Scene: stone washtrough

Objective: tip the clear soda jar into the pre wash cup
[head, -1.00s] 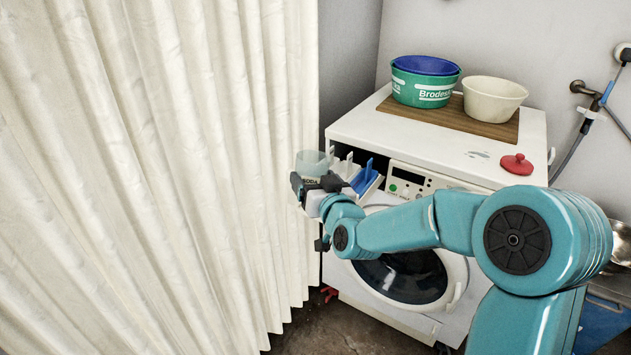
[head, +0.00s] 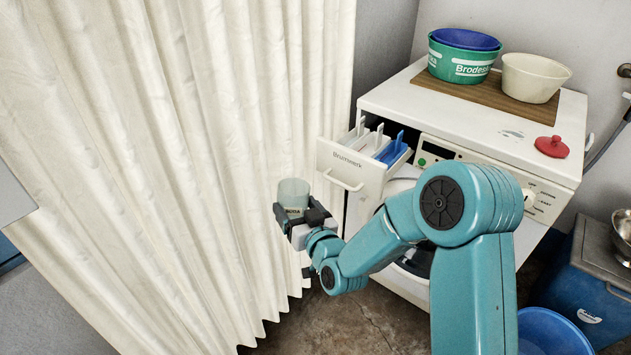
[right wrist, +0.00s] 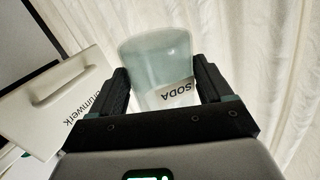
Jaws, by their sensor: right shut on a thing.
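The clear soda jar (head: 293,192) has a white SODA label and looks upright. My right gripper (head: 299,212) is shut on it. The right wrist view shows the jar (right wrist: 158,62) between the two dark fingers (right wrist: 163,88). The washing machine's detergent drawer (head: 348,166) is pulled out, up and right of the jar, and apart from it. Inside are pale compartments (head: 357,137) and a blue part (head: 392,150). I cannot tell which one is the pre wash cup. The drawer front (right wrist: 78,102) shows left of the jar in the right wrist view. My left gripper is out of view.
A white curtain (head: 190,130) hangs close behind and left of the jar. A blue basin (head: 550,332) stands at lower right.

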